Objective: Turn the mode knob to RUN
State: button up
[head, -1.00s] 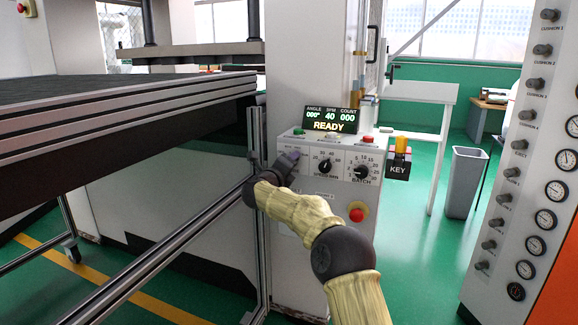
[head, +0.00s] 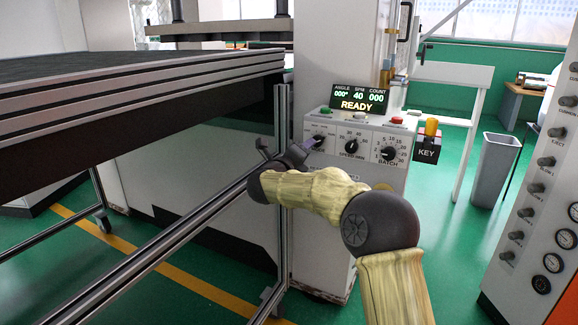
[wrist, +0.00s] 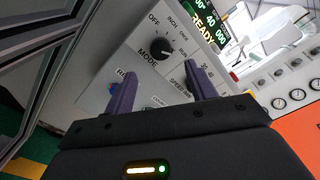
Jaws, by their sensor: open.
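The black MODE knob (wrist: 162,48) is on the sloped white control panel (wrist: 130,52), with OFF, INCH and further labels around it in the wrist view. Its pointer setting is too small to read surely. In the head view the knob (head: 318,138) shows at the panel's left end, just beyond my gripper (head: 287,147). My gripper is open and empty. In the wrist view its two purple fingers (wrist: 160,72) stand apart, below the knob in the picture, and do not grip it.
SPEED (head: 352,145) and BATCH (head: 389,153) knobs sit right of it. The display (head: 359,100) reads READY, 000°, 40, 000. A yellow-topped KEY box (head: 427,150) is at right. A metal frame post (head: 283,190) stands close left of my gripper.

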jog(key=v, duration=0.8)
jog(key=shift+s+p, duration=0.3)
jog(key=shift+a, duration=0.1)
jog(key=s+d+f+n+g+y, duration=0.3)
jog(key=s+f+n+y, duration=0.3)
jog(key=n, duration=0.5)
jog(key=s+d+f+n+g+y, duration=0.25)
jog(key=s+d+f+n, duration=0.35)
jog(key=n, duration=0.5)
jog(key=s+d+f+n+g+h, duration=0.1)
jog(key=s+d+f+n+g, duration=0.4)
jog(key=s, duration=0.6)
jog(key=s+d+f+n+g, duration=0.25)
jog(key=s+d+f, duration=0.35)
jog(key=s, duration=0.4)
notch_tip(320, 180, up, 36)
jog(key=p, duration=3.7)
jog(key=shift+a+g, duration=0.4)
jog(key=shift+a, duration=0.05)
